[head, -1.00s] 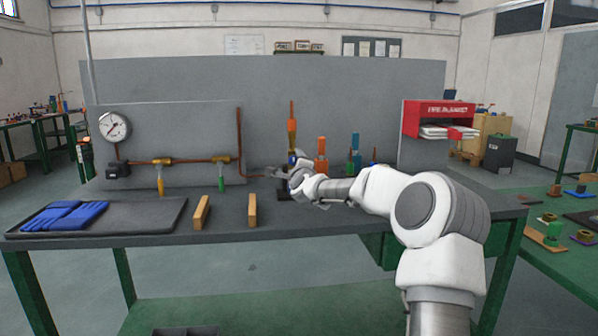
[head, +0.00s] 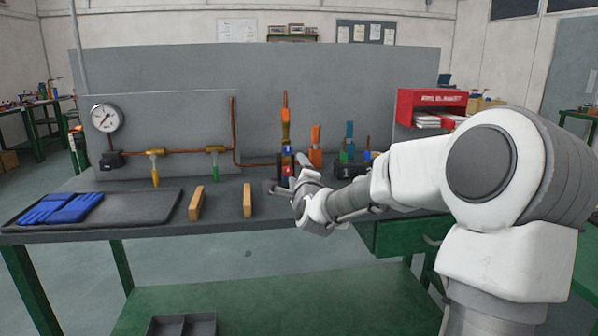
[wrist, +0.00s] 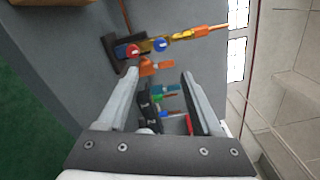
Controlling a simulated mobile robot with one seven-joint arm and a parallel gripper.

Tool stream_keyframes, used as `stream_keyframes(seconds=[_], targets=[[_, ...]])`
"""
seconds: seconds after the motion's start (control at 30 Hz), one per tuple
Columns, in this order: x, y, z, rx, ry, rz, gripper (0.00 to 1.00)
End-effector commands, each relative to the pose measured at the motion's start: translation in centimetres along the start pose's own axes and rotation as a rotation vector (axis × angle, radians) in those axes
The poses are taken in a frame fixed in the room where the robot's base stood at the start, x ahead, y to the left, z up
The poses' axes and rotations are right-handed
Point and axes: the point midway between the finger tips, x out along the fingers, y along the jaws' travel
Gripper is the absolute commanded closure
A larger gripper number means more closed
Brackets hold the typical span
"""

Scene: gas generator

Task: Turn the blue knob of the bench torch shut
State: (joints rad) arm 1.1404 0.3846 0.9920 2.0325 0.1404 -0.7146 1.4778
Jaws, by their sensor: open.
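The bench torch (head: 286,118) stands upright near the back of the bench, with an orange and brass upper part. Its blue knob (head: 288,151) faces me above a red knob (head: 287,170). In the wrist view the blue knob (wrist: 160,44) and red knob (wrist: 132,51) show beyond the fingertips, with the brass and orange torch (wrist: 192,34) running to the right. My gripper (head: 278,188) is low in front of the torch. In the wrist view my gripper (wrist: 160,75) is open and empty, apart from both knobs.
Orange and teal torch-like items (head: 316,146) stand just right of the torch. Two wooden blocks (head: 196,203) and a tray (head: 150,208) with blue gloves (head: 62,208) lie left. A gauge (head: 105,117) and copper pipe run along the back panel. A red fire-blanket box (head: 430,99) is at right.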

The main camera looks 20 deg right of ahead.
Motion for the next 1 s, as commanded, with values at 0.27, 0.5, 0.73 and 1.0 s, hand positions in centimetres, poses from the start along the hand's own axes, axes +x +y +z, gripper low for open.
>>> stream_keyframes(seconds=[0.27,0.5,0.73,1.0], targets=[[-2.3,-0.1,0.0,0.0,0.0,-0.001,0.33],[-2.4,0.0,0.0,0.001,0.0,-0.001,0.33],[-2.4,0.0,0.0,0.001,-0.001,-0.001,0.33],[-2.3,0.5,-2.3,-0.072,0.067,0.059,0.33]])
